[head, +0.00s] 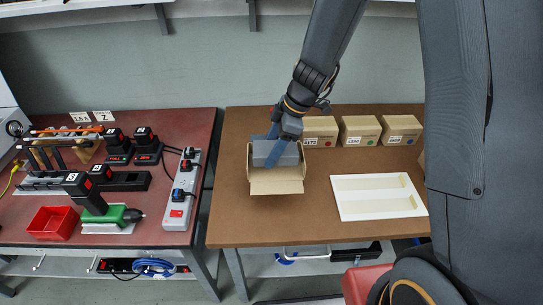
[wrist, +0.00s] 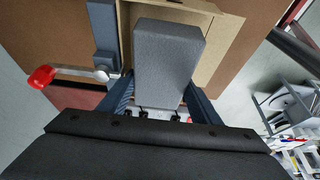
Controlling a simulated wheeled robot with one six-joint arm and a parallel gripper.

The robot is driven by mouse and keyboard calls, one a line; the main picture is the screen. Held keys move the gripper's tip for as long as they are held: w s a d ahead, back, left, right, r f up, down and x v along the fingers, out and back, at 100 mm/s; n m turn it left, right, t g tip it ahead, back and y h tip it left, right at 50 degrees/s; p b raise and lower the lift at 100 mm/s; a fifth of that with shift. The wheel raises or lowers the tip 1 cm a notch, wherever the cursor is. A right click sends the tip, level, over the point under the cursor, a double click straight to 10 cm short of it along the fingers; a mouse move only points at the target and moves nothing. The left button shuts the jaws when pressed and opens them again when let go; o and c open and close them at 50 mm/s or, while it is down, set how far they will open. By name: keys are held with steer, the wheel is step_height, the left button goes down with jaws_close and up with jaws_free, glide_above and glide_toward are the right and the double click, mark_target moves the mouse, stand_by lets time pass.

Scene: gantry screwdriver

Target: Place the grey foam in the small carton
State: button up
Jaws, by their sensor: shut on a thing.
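The grey foam (head: 283,152) is a block held between the blue fingers of my gripper (head: 273,150). In the wrist view the foam (wrist: 168,62) fills the space between the fingers (wrist: 163,98). The small open carton (head: 276,184) stands on the brown table with a flap folded out to the front. The foam is over the carton's opening; how far it reaches inside is hard to tell. In the wrist view a carton wall and flap (wrist: 226,40) show behind and right of the foam. My arm and gripper hide the carton's back.
Closed cartons (head: 360,131) stand along the table's back, right of the open one. A white board (head: 378,210) lies at the right. The brown table (head: 238,215) is bare at its front left. A red bench (head: 150,220) with tools and a power strip (head: 182,200) is left, across a gap.

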steer(key=shift+f, duration=1.65)
steer(key=shift+f, duration=0.1)
steer(key=o, duration=0.7)
